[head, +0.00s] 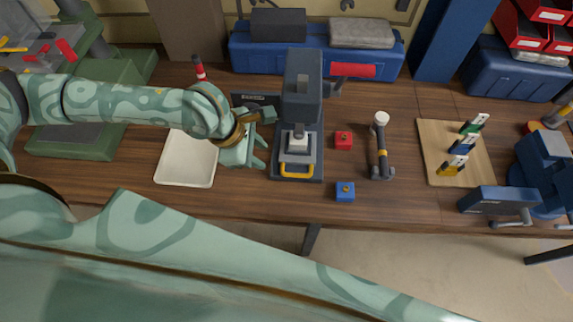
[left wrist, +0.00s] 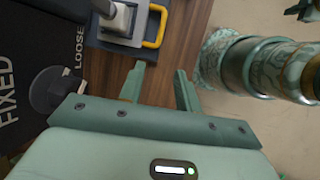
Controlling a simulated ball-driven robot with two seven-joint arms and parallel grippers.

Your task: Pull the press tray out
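The press (head: 302,85) is a grey upright machine on the bench with a red-handled lever (head: 352,70) at its right. At its foot, the press tray (head: 297,158) has a yellow loop handle (head: 296,170) at the front edge; the handle also shows at the top of the left wrist view (left wrist: 156,27). My left gripper (head: 258,152) is just left of the press, apart from the handle. In the left wrist view its two fingers (left wrist: 160,88) stand apart with nothing between them.
A white tray (head: 187,178) lies left of my gripper. Red (head: 343,141) and blue (head: 345,191) blocks and a dark tool (head: 381,150) lie right of the press. A wooden board (head: 440,170) and a vise (head: 540,180) stand farther right. Bare bench lies before the press.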

